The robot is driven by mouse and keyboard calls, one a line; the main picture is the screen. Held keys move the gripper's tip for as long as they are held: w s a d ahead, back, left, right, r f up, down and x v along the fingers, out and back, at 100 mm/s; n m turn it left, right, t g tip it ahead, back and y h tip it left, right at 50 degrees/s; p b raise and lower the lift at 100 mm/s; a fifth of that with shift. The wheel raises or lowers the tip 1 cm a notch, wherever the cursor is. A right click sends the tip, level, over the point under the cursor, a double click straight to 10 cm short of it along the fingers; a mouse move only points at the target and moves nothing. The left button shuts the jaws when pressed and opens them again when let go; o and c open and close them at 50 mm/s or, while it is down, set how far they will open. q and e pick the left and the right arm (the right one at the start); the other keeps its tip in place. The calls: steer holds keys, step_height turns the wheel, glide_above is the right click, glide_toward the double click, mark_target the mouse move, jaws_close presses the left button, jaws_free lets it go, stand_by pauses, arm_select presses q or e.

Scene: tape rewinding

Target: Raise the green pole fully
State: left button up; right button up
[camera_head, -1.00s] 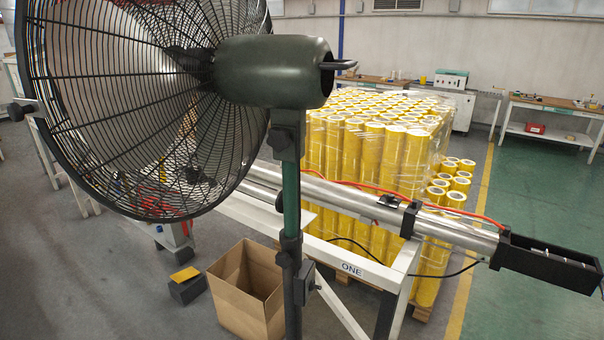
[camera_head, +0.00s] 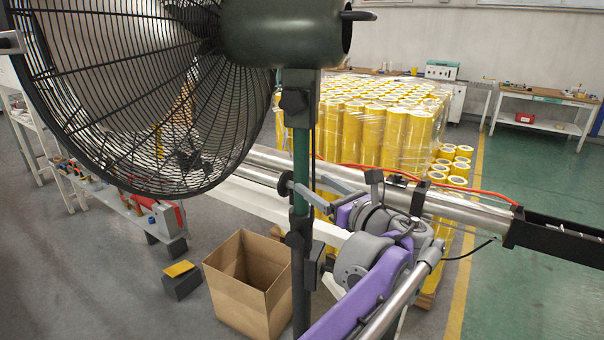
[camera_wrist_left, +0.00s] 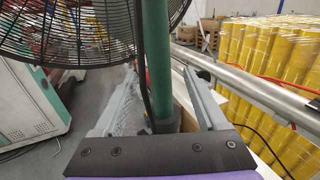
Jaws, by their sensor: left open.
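The green pole (camera_head: 301,165) stands upright under the dark green fan head (camera_head: 285,30). Its lower end enters a black clamp (camera_head: 298,240) on a dark lower tube. My left gripper (camera_head: 308,194) is at the green section, above the clamp; its grey fingers partly cover the pole. In the left wrist view the pole (camera_wrist_left: 158,60) stands between the spread fingers of my left gripper (camera_wrist_left: 160,85), with a gap on each side. The pole's foot sits in a dark collar (camera_wrist_left: 165,123) there. My right gripper is not in view.
The fan cage (camera_head: 140,90) fills the upper left. A silver roller (camera_head: 460,208) runs behind the pole and my arm. An open cardboard box (camera_head: 245,290) lies below left. Wrapped yellow rolls (camera_head: 385,130) stand behind. The green floor at right is clear.

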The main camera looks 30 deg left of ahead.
arm_select(q)
steer(key=x, duration=0.9)
steer(key=shift+f, duration=0.1)
jaws_close()
stand_by(1.1)
